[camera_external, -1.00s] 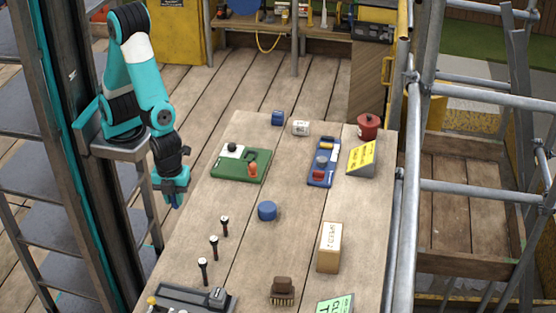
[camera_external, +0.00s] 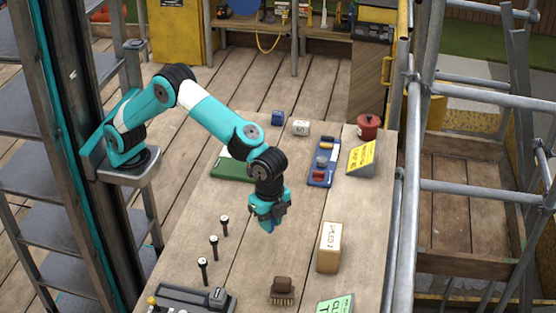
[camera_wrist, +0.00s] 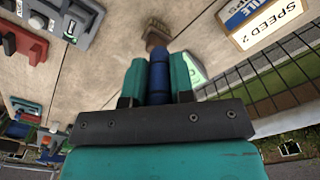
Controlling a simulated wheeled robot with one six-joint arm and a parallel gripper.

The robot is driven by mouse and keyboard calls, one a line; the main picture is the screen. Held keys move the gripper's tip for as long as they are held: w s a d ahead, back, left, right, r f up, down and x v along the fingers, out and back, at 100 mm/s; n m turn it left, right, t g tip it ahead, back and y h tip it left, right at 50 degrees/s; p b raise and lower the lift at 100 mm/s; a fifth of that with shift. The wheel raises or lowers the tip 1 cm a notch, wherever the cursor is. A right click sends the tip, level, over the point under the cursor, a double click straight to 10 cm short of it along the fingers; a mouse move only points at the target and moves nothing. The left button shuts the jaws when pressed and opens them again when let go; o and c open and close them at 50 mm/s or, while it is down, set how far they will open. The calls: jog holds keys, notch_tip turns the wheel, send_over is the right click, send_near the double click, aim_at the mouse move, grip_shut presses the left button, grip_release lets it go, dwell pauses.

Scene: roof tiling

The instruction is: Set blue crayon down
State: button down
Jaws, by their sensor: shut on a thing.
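The blue crayon (camera_wrist: 158,76) is upright between the two teal fingers of my gripper (camera_wrist: 158,84) in the wrist view. My gripper is shut on it. In the outside view, my gripper (camera_external: 269,222) points down over the middle of the wooden table (camera_external: 300,190), with a bit of blue at its tip. Whether the crayon touches the table or the blue round thing there cannot be told. The blue round thing is hidden behind my gripper.
A tan "SPEED 2" box (camera_external: 329,247) stands to the right and a brown brush (camera_external: 282,290) lies in front. Several dark pegs (camera_external: 213,247) stand to the left. A blue tray (camera_external: 323,170) and a partly hidden green tray (camera_external: 233,170) lie farther back.

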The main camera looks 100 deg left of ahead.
jog(key=w+a+n+b, duration=0.2)
jog(key=w, duration=0.3)
notch_tip(320, 180, down, 19)
jog(key=shift+a+f+p, duration=0.1)
jog(key=shift+f+p, duration=0.1)
jog(key=shift+p, duration=0.95)
jog(key=c, duration=1)
grip_release()
